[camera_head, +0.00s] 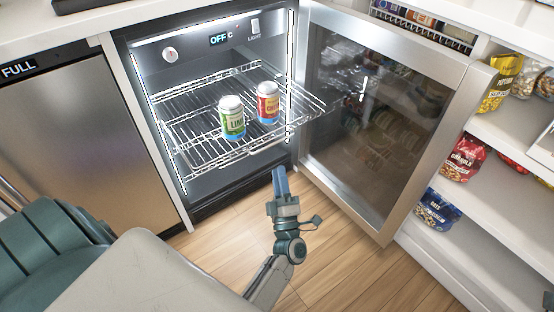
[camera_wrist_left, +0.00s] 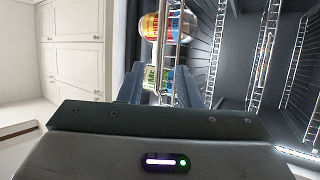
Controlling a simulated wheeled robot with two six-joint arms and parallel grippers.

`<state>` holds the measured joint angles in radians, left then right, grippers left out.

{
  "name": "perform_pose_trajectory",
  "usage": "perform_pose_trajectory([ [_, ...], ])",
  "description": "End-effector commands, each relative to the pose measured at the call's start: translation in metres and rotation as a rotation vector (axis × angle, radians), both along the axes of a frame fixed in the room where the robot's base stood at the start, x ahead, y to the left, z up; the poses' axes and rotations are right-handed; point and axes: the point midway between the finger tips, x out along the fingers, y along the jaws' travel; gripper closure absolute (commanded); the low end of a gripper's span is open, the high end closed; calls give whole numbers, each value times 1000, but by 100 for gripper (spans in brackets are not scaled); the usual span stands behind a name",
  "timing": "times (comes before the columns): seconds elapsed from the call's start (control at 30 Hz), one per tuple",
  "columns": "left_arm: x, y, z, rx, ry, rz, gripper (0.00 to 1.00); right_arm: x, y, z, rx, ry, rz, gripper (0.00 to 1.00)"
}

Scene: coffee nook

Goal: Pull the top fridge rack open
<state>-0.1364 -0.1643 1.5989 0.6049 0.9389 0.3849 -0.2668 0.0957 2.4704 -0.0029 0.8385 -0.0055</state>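The top fridge rack (camera_head: 205,150) is a wire shelf in the open fridge, and its front right corner shows past the right side of the opening. A green lime can (camera_head: 232,118) and an orange-red can (camera_head: 268,103) stand on it. My left gripper (camera_head: 280,172) is just in front of and below the rack's front edge. In the left wrist view its fingers (camera_wrist_left: 160,85) are apart, with a rack wire and the cans seen between and beyond them. I cannot tell whether they touch the wire. A small dark part at the lower right edge may be my right gripper.
The glass fridge door (camera_head: 375,110) stands open to the right. Beyond it are white shelves (camera_head: 500,190) with snack bags. A steel appliance (camera_head: 85,145) is on the left. Wooden floor (camera_head: 225,230) lies clear before the fridge.

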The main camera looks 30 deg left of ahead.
Motion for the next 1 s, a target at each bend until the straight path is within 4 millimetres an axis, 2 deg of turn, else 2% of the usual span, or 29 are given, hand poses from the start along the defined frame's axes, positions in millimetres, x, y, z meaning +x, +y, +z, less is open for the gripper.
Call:
perform_pose_trajectory([
  [0.1, -13, -11, -11, -1, 2, 0, 69, 0, 0, 1, 1, 0, 0, 64],
  [0.3, -23, -20, -18, 0, 0, 0, 69, 0, 0, 0, 7, 2, -2, 64],
  [0.83, -23, -20, -18, 2, -1, 0, 69, 1, 0, -1, 8, 6, -2, 64],
  [0.93, -25, -16, -3, 37, -17, 6, 69, 1, 0, -1, 5, 6, -1, 64],
  [1.0, -28, -11, 22, 102, -44, 17, 69, 1, 0, -1, 6, 6, -1, 64],
])
